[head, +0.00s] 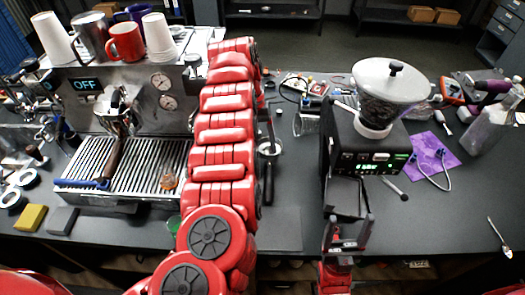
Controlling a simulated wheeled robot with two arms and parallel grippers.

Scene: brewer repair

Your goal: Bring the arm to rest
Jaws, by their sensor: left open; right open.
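My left arm (222,135) is red and reaches up across the middle of the head view, from the bottom to the back of the espresso machine's right side. Its gripper does not show; the arm itself seems to hide it. My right gripper (348,228) is low in the picture, right of centre, in front of the black grinder (345,140). Its two dark fingers are apart and I see nothing between them. I cannot tell whether it touches the table's front edge.
The espresso machine (95,100), reading OFF, carries cups, including a red mug (126,42). A portafilter (117,145) sits at its front. The front right of the table (440,225) is mostly clear.

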